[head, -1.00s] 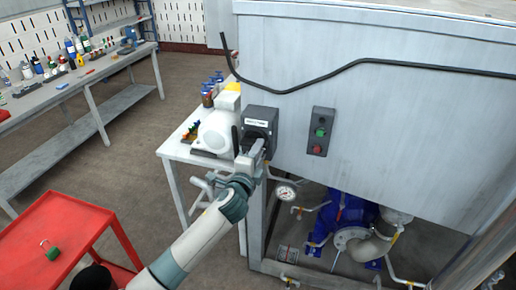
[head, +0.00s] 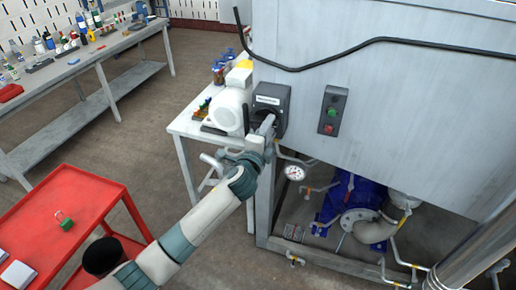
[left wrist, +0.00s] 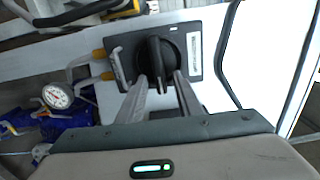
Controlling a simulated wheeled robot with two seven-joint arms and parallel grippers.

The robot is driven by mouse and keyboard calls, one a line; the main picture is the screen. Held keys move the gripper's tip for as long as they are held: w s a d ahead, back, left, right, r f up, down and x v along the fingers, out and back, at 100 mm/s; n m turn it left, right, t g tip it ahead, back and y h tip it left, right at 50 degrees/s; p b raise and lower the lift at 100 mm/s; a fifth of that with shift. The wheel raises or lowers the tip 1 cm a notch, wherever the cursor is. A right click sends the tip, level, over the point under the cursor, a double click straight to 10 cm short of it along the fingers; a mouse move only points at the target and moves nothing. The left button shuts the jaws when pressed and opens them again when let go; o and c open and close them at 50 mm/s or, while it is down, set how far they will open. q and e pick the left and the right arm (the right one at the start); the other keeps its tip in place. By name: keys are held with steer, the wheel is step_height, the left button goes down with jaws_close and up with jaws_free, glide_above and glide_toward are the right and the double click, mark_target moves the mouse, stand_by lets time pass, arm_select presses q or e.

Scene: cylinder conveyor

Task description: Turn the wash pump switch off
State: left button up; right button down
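The wash pump switch is a dark grey box (head: 272,97) with a white label, on the near left part of the big grey cabinet. In the left wrist view the box (left wrist: 118,52) appears turned sideways, with its black rotary knob (left wrist: 154,52) upright in the picture. My left gripper (head: 265,126) is right at the switch and partly hides the knob in the head view. In the left wrist view its two fingers (left wrist: 160,82) stand apart, one on each side of the knob's handle. I cannot tell whether they touch it. My right gripper is not in view.
A button box (head: 332,110) with a green and a red button is right of the switch. A pressure gauge (head: 294,173) and pipes lie below, near a blue pump (head: 352,200). A black cable (head: 390,42) crosses the cabinet. A red cart (head: 95,196) stands at left.

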arm_select(q)
steer(key=b+v, duration=0.4)
steer(key=v, duration=1.3)
